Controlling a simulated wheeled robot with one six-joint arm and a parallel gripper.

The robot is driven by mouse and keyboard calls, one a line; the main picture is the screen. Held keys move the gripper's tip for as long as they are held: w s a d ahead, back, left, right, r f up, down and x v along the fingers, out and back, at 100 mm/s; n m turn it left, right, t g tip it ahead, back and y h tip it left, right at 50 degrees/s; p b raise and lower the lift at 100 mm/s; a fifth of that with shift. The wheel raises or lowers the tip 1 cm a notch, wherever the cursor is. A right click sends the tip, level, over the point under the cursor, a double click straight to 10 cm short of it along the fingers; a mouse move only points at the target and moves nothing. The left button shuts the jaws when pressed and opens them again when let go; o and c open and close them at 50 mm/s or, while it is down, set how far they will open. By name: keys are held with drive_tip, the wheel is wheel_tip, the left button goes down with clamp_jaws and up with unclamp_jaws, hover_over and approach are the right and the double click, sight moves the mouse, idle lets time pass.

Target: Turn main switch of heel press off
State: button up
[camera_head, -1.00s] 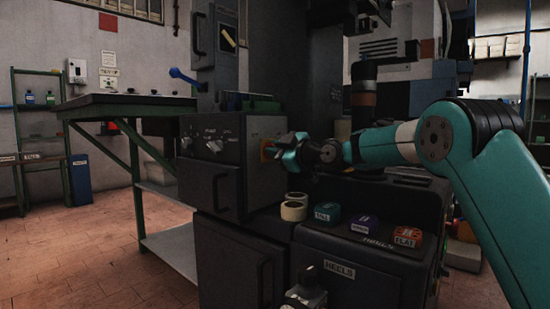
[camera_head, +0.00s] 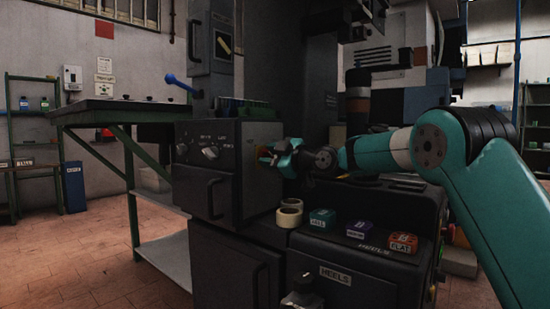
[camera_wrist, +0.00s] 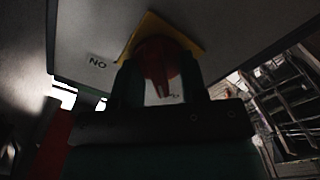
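The main switch is a red knob (camera_wrist: 157,62) on a yellow plate (camera_wrist: 190,35), seen in the wrist view on a grey panel. A small label reading "NO" in that view sits left of the plate. In the head view the yellow plate (camera_head: 261,152) barely shows on the right side face of the heel press (camera_head: 228,205). My gripper (camera_head: 268,156) is right at the switch there. In the wrist view my gripper's dark fingers (camera_wrist: 160,90) stand apart on either side of the knob's handle. Contact with the knob is too dark to tell.
Tape rolls (camera_head: 289,213) and green, purple and orange boxes stand on the dark cabinet top below my arm. A lever with a blue knob (camera_head: 171,79) sticks out at the left. A green-framed table (camera_head: 105,108) stands left of the press; floor is free at front left.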

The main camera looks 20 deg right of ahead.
drive_tip(key=p+v, duration=0.2)
drive_tip(key=v, duration=1.5)
drive_tip(key=shift+s, duration=0.15)
drive_tip(key=shift+d, duration=0.1)
